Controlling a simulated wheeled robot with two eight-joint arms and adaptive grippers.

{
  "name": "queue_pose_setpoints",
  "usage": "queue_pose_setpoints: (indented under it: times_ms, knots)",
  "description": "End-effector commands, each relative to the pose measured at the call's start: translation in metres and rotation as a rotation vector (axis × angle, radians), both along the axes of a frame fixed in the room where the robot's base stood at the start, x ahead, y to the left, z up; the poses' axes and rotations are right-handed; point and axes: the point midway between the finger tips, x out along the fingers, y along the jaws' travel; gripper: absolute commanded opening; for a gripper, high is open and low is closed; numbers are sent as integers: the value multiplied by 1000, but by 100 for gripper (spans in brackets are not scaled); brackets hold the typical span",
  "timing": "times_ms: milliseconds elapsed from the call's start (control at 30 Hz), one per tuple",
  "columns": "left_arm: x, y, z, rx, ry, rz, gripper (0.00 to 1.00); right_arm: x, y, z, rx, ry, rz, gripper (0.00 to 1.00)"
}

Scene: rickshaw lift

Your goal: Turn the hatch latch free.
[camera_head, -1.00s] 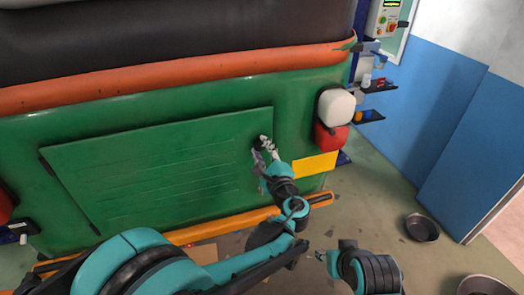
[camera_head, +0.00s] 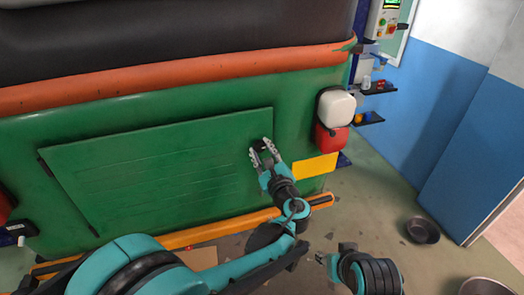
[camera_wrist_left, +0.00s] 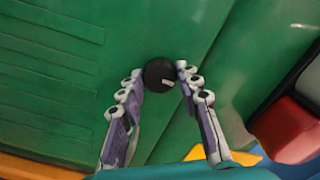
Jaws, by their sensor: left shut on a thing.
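The green hatch panel (camera_head: 150,165) is closed flat on the back of the green rickshaw. In that view the white mark lies nearly level, pointing right. My left gripper (camera_head: 262,149) is at the knob, with its two fingertips on opposite sides, shut on it; it also shows in the left wrist view (camera_wrist_left: 160,77). In the head view the fingers partly hide the knob.
A white lamp (camera_head: 336,107) and a red lamp (camera_head: 331,138) are right of the hatch, above a yellow plate (camera_head: 315,166). An orange bumper (camera_head: 200,232) runs below. A dark bowl (camera_head: 422,229) is on the floor at right, beside open floor.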

Motion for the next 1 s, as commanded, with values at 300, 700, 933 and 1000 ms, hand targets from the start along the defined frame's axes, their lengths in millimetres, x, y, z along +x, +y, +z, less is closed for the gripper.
queue_pose_setpoints:
  times_ms: [300,700,933,1000]
  knots:
    - [0,0,0,1,1,1,52,0,0,0,0,0,0,40]
    - [-6,-2,0,0,0,-1,55,0,0,0,0,0,0,40]
    - [-43,-15,0,0,0,-4,55,0,0,0,0,0,0,40]
    - [-53,-18,0,0,1,-3,55,0,0,0,0,0,0,40]
